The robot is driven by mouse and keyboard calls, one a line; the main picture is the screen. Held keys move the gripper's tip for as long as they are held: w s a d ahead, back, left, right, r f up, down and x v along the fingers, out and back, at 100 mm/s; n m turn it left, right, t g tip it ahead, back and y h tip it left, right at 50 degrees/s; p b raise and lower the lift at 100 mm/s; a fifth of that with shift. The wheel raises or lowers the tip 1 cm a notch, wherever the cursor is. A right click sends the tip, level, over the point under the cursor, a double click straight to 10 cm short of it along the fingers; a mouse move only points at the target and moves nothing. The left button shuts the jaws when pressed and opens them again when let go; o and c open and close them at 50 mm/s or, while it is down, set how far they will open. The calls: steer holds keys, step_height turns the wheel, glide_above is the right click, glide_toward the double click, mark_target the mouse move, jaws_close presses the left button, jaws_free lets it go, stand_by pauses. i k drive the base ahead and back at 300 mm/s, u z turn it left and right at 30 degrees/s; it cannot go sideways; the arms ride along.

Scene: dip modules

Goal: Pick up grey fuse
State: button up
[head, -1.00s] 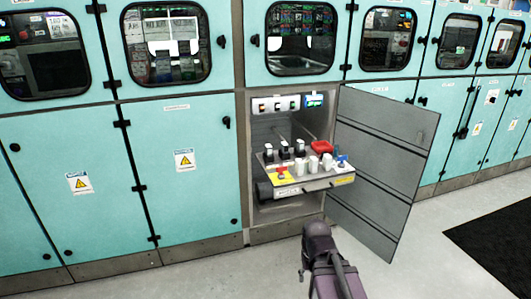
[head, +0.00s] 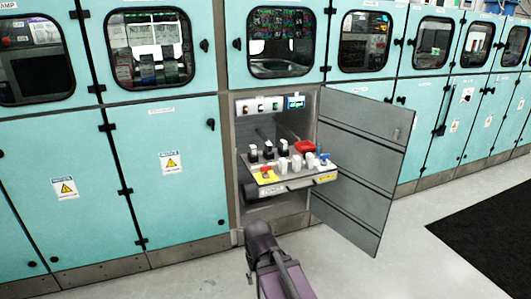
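Several fuse-like parts stand on a pulled-out drawer (head: 290,187) in an open cabinet bay. Three pale grey or white upright ones (head: 297,163) are in the front row. Three black ones with light tops (head: 268,151) stand behind them to the left. Which of these is the grey fuse I cannot tell for sure at this size. Part of my arm shows at the bottom centre, in front of and below the drawer, apart from it. My gripper is not visible.
The grey cabinet door (head: 362,165) stands open on the drawer's right. The floor (head: 400,260) in front is clear, with a black mat (head: 490,235) at right.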

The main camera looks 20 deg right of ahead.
mark_target(268, 146)
steer(key=z, duration=0.05)
steer(key=i, duration=1)
steer(key=u, duration=0.05)
